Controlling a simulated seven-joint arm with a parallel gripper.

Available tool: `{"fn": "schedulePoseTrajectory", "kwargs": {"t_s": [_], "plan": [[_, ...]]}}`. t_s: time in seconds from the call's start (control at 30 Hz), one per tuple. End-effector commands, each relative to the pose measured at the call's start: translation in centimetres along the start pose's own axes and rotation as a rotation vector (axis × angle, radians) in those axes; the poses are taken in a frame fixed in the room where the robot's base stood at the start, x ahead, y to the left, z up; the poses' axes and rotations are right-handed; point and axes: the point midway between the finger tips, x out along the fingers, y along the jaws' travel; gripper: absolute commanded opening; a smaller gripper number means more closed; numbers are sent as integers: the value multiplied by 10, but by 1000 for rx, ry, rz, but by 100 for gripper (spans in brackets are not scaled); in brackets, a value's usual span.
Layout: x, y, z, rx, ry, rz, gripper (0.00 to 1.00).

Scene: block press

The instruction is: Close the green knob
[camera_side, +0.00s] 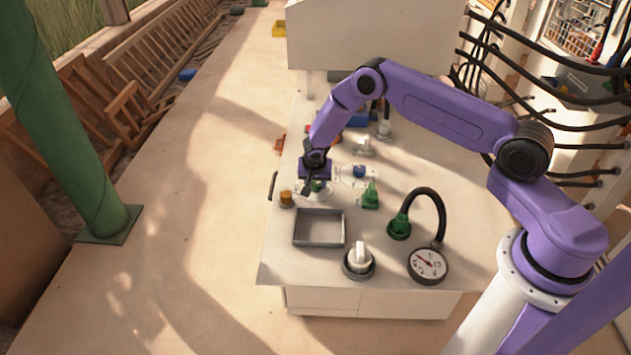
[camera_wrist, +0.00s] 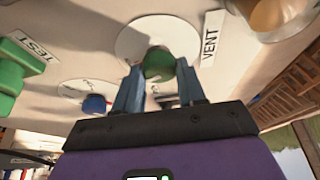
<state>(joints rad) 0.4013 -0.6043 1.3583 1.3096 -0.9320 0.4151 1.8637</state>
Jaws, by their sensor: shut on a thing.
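The green knob (camera_wrist: 158,63) sits on a round white plate (camera_wrist: 128,40) beside a "VENT" label. In the wrist view my gripper (camera_wrist: 160,72) has one finger on each side of the knob and is shut on it. In the side view my gripper (camera_side: 316,186) points down at the green knob (camera_side: 317,186), which is partly hidden by the fingers. The knob's turn angle cannot be made out.
A green block (camera_wrist: 14,72) by a "TEST" label and a blue knob (camera_wrist: 95,103) are close by. An amber knob (camera_side: 287,197), a grey tray (camera_side: 319,244), a gauge (camera_side: 428,264) with a black hose and a white-handled knob (camera_side: 359,260) stand on the bench.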

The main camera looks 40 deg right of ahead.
Motion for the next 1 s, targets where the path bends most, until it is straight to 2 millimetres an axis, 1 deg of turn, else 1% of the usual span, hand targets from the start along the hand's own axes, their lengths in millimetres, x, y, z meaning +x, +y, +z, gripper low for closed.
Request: {"fn": "schedulePoseTrajectory", "kwargs": {"t_s": [0.7, 0.8, 1.0], "plan": [[0, 5, -1, -621, 0, -257, 9], [0, 4, -1, -701, 0, -292, 9], [0, 4, -1, -807, 0, -335, 9]]}}
